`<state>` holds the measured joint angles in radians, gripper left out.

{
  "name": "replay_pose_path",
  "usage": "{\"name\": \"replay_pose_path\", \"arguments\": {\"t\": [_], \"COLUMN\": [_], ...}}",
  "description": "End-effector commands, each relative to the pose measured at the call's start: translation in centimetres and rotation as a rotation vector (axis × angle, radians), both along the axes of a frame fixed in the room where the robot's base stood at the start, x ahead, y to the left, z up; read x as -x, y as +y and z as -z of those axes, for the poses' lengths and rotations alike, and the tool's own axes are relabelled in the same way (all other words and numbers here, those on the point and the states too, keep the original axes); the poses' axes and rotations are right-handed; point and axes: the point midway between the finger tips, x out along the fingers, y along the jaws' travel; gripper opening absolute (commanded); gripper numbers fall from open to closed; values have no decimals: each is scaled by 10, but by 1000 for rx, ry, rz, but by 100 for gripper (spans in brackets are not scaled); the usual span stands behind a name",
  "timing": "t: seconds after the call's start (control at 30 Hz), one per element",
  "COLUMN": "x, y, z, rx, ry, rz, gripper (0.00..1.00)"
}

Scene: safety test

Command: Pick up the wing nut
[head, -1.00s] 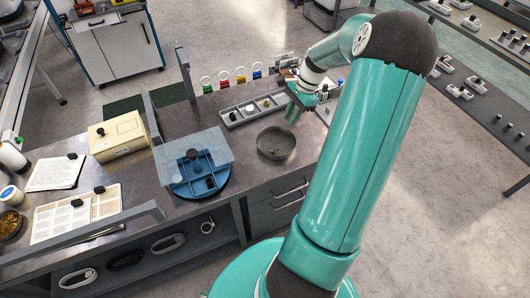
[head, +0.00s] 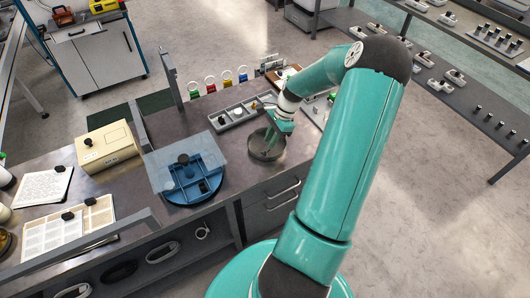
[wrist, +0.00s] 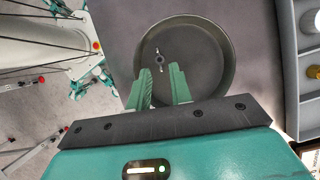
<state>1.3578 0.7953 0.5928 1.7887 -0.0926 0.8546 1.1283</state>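A small metal wing nut (wrist: 159,57) lies on the floor of a round dark grey bowl (wrist: 222,60), left of the bowl's middle in the wrist view. My gripper (wrist: 162,69) is open, its two green ribbed fingers pointing at the wing nut with nothing between them. In the head view my gripper (head: 270,138) is over the bowl (head: 267,156), and the wing nut cannot be made out there. I cannot tell how far the fingertips are above the wing nut.
A grey compartment tray (head: 232,117) stands behind the bowl. A blue round organizer (head: 188,185) with a clear cover is to its left. Coloured tags (head: 211,84) on rings stand along the back. A beige box (head: 106,147) is farther left.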

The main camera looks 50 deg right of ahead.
Motion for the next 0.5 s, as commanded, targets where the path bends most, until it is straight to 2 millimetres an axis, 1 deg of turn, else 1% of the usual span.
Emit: {"name": "replay_pose_path", "arguments": {"t": [0.1,0.23,0.33,0.5], "x": [-1,-4,-6,-6], "y": [9,16,18,18], "z": [18,35,41,41], "rx": [-6,-4,-2,0], "ry": [1,1,-1,-1], "rz": [0,0,0,1], "gripper": [21,21,21,21]}}
